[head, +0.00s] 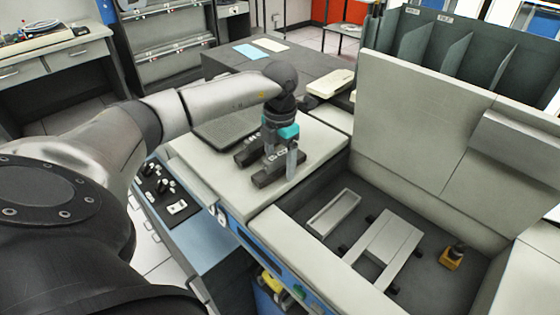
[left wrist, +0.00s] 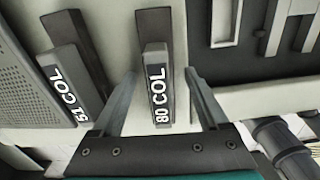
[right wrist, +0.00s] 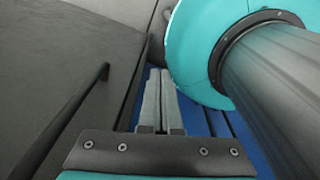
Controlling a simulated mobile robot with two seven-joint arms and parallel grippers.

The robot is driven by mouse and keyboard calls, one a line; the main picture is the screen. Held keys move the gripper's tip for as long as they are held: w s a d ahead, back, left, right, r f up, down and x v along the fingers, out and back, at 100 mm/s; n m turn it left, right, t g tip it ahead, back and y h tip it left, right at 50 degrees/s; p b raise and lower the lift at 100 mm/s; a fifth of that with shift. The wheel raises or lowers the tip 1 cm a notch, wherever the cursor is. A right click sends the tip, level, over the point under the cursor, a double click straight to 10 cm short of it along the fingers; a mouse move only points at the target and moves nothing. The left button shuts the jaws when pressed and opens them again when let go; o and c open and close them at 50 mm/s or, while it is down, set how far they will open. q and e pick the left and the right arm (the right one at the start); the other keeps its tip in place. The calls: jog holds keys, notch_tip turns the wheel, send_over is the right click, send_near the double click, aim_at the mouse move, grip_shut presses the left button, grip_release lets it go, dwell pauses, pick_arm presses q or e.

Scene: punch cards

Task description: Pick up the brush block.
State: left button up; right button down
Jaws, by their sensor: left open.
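Two dark blocks stand on the pale machine top. The brush block labelled 80 COL (left wrist: 159,90) is in the middle of the left wrist view, and it also shows in the head view (head: 272,168). The block labelled 51 COL (left wrist: 68,88) is to its left, and shows in the head view (head: 247,153). My left gripper (head: 281,153) is open, pointing down over the 80 COL block. In the left wrist view its fingers (left wrist: 160,76) lie on either side of that block, with gaps showing. My right gripper (right wrist: 160,75) has its fingers together, with nothing seen between them.
An open machine bay (head: 430,292) lies to the right, holding a shallow pale tray (head: 333,212), a pale plate (head: 388,243) and a small yellow-brown piece (head: 452,257). A raised pale cover (head: 420,120) stands behind it. A dark perforated panel (head: 225,128) is beside the blocks.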

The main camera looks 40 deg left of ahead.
pick_arm(q)
jog(key=shift+c, duration=0.2)
grip_shut()
dwell(0.3)
